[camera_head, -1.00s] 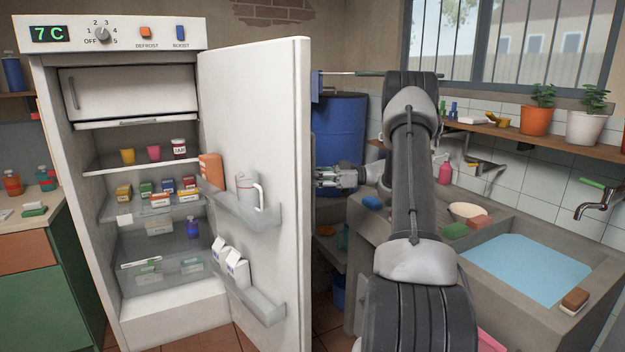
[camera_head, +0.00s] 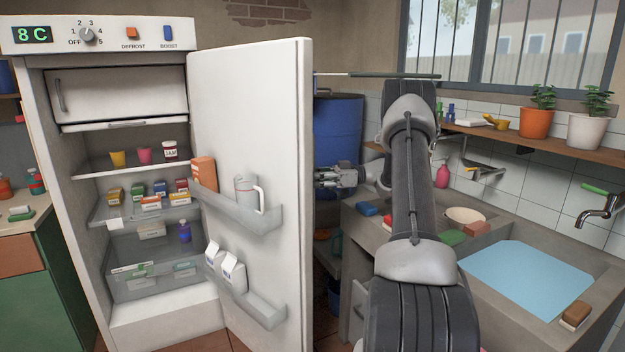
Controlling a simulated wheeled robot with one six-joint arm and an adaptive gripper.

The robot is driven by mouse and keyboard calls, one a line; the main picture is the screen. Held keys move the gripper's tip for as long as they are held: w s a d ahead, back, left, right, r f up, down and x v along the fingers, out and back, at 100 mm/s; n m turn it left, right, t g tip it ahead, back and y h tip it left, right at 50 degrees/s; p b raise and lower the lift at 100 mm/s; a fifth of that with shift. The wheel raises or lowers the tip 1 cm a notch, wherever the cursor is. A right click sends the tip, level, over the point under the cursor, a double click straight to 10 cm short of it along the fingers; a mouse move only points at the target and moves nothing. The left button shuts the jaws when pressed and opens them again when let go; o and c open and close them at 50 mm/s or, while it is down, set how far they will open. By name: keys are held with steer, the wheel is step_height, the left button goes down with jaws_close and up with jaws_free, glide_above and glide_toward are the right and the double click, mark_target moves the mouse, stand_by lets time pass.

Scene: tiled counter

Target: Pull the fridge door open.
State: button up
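The white fridge (camera_head: 105,33) stands at the left with its inside in full view. Its display reads 8 C. The fridge door (camera_head: 250,110) is swung wide open, hinged on the right side, with its shelves facing me. My gripper (camera_head: 322,177) is just right of the door's free edge, on its outer side, partly hidden by the door. I cannot tell whether it touches the door or its handle, which is out of sight. Its fingers are too small and partly covered to judge.
A blue barrel (camera_head: 338,130) stands behind my gripper. A concrete sink (camera_head: 480,225) with blue water fills the right, with sponges and a bowl (camera_head: 466,215) on its edge. A green cabinet (camera_head: 35,300) stands left of the fridge. Cartons (camera_head: 233,272) sit in the door's lower shelf.

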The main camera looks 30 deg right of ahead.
steer(key=shift+o, duration=0.6)
steer(key=v, duration=1.2)
